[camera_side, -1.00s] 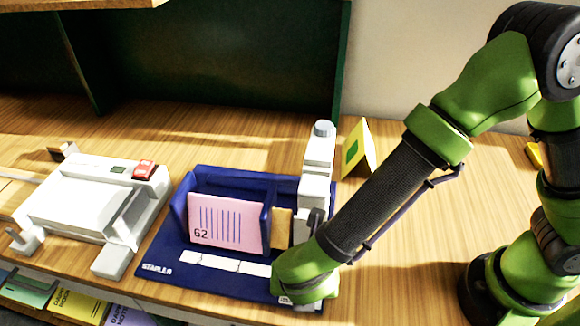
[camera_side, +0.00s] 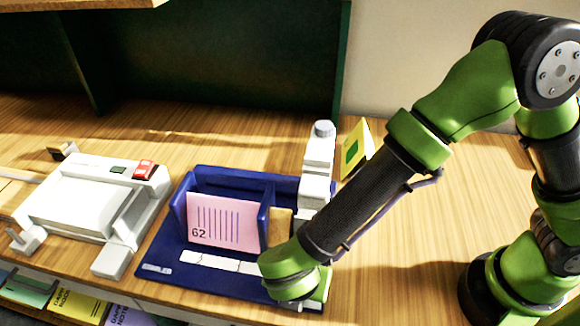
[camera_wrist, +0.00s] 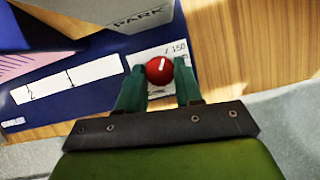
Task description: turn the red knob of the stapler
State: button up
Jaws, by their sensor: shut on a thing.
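The stapler is a dark blue base (camera_side: 165,262) with a pink card (camera_side: 225,222) marked 62 in its tray and a white-grey upright part (camera_side: 317,175) at its right. The red knob (camera_wrist: 159,70) with a white pointer line sits near the stapler's front right corner in the wrist view. The pointer leans slightly right of straight up. My gripper (camera_wrist: 160,78) has its two green fingers on either side of the knob, shut on it. In the side view my green wrist hides the knob and the fingers.
A white machine (camera_side: 85,200) with a red switch (camera_side: 144,170) stands to the left. A yellow folded card (camera_side: 356,150) stands behind the stapler at the right. Wooden table (camera_side: 430,240) is bare to the right of my forearm. Booklets (camera_side: 80,303) lie below the front edge.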

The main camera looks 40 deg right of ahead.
jog(key=o, duration=1)
jog(key=v, duration=1.7)
